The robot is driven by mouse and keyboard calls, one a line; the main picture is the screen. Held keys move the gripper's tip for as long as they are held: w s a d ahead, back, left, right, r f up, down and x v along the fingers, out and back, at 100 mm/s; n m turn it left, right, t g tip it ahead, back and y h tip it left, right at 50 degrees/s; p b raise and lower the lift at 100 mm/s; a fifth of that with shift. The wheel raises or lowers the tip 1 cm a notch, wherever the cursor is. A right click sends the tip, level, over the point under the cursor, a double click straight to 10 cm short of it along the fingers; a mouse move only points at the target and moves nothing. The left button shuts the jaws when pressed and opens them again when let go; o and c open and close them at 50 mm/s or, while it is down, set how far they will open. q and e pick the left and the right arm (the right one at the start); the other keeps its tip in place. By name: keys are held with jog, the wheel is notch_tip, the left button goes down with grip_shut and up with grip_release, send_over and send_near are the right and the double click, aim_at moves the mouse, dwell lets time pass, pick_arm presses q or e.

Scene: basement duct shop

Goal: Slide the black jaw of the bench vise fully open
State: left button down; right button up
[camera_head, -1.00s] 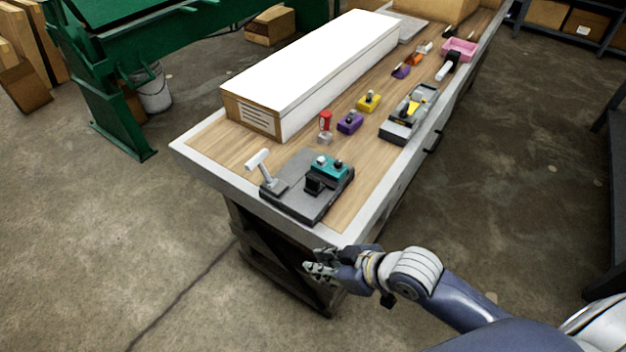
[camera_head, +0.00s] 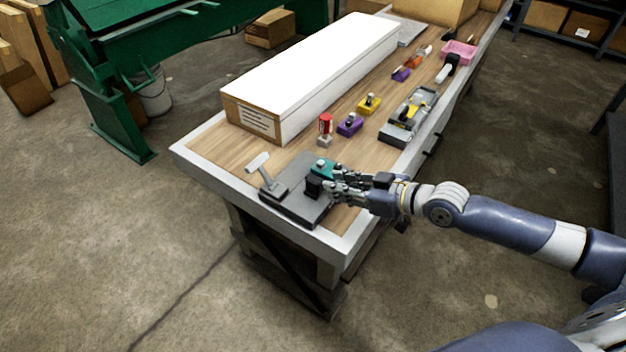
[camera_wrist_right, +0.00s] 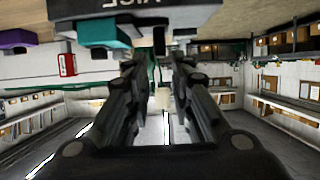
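The bench vise has a dark grey base (camera_head: 296,211) at the near end of the workbench. A teal block (camera_head: 322,167) sits on it, and the black jaw (camera_head: 313,187) stands in front of that block. A lever with a white grip (camera_head: 258,162) rises at the vise's left side. My right gripper (camera_head: 331,186) is at the vise's right side, its fingertips close to the black jaw. In the right wrist view its fingers (camera_wrist_right: 158,68) are apart, with the black jaw (camera_wrist_right: 158,40) in line with the gap. I cannot tell whether they touch it. My left gripper is out of view.
A long white box (camera_head: 315,75) lies along the workbench behind the vise. A red can-like item (camera_head: 325,124), a purple block (camera_head: 349,125), a yellow block (camera_head: 369,104) and a grey tray (camera_head: 396,132) stand farther along. The floor in front is clear.

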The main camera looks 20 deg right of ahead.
aim_at(314, 182)
jog(key=p+x, duration=0.1)
jog(key=x, duration=0.7)
jog(key=shift+f, duration=0.15)
jog(key=shift+a, duration=0.1)
grip_shut()
